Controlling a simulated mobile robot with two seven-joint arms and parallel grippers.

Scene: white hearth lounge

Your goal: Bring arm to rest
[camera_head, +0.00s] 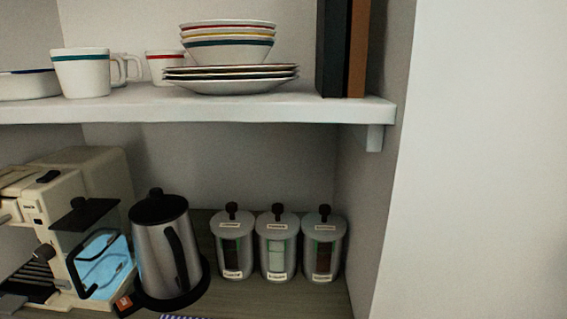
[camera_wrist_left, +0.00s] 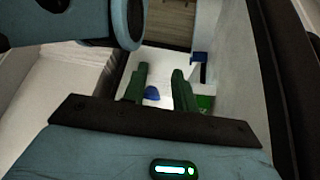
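My left gripper (camera_wrist_left: 160,72) shows in the left wrist view with its two dark green fingers apart. Nothing is seen held between them. No gripper or arm shows in the head view. My right gripper is in neither view.
A white shelf (camera_head: 220,107) carries stacked bowls (camera_head: 228,51), plates (camera_head: 232,87) and cups (camera_head: 80,76). Below stand a coffee machine (camera_head: 24,192), a kettle (camera_head: 150,240) and three canisters (camera_head: 276,250). A pale wall (camera_wrist_left: 232,75) is close right of my left gripper; small blue objects (camera_wrist_left: 152,93) lie beyond.

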